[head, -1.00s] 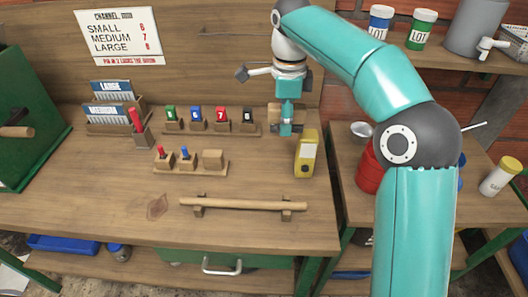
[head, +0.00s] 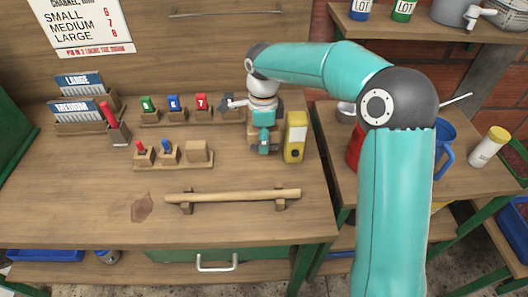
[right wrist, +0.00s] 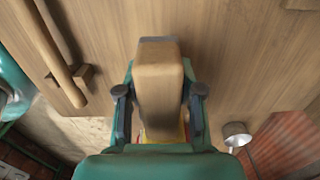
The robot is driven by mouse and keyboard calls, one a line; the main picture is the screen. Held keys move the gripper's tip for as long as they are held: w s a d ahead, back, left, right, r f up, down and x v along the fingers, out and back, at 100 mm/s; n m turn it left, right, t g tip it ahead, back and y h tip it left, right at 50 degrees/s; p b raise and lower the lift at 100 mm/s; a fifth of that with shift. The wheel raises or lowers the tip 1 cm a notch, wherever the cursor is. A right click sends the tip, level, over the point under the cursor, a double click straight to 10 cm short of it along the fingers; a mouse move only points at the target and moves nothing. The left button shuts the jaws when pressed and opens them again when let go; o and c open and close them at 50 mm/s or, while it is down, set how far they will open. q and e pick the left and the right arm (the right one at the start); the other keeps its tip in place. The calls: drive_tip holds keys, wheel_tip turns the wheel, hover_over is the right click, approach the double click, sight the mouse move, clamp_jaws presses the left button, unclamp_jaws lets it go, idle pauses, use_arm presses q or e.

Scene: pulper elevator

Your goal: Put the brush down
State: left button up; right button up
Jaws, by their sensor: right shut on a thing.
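My right gripper (head: 264,148) points down over the back right of the wooden bench, just left of a yellow device. In the right wrist view, my right gripper (right wrist: 160,95) is shut on the brush, seen as a wooden block (right wrist: 159,84) between its two fingers. Its lower part and bristles are hidden, and I cannot tell whether it touches the bench top. In the head view the gripper mostly hides the brush. My left gripper is not in view.
The yellow device (head: 295,138) stands close to the gripper's right. A rack of coloured numbered blocks (head: 175,121) is behind left, a small wooden rack (head: 173,165) left, and a wooden rail (head: 233,195) in front. The bench's front left is clear.

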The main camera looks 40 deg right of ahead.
sight(263, 159)
wheel_tip(263, 159, down, 5)
drive_tip(key=shift+f, duration=0.1)
idle(0.3)
drive_tip(key=shift+s, duration=0.1)
drive_tip(key=shift+f+b, duration=0.35)
drive_tip(key=shift+b, duration=0.05)
drive_tip(key=o, duration=0.8)
drive_tip(key=shift+s, duration=0.1)
drive_tip(key=o, duration=0.3)
drive_tip(key=shift+f, duration=0.1)
drive_tip(key=shift+r+p, duration=0.45)
drive_tip(key=shift+r, duration=0.3)
wheel_tip(263, 159, up, 12)
drive_tip(key=shift+f, duration=0.2)
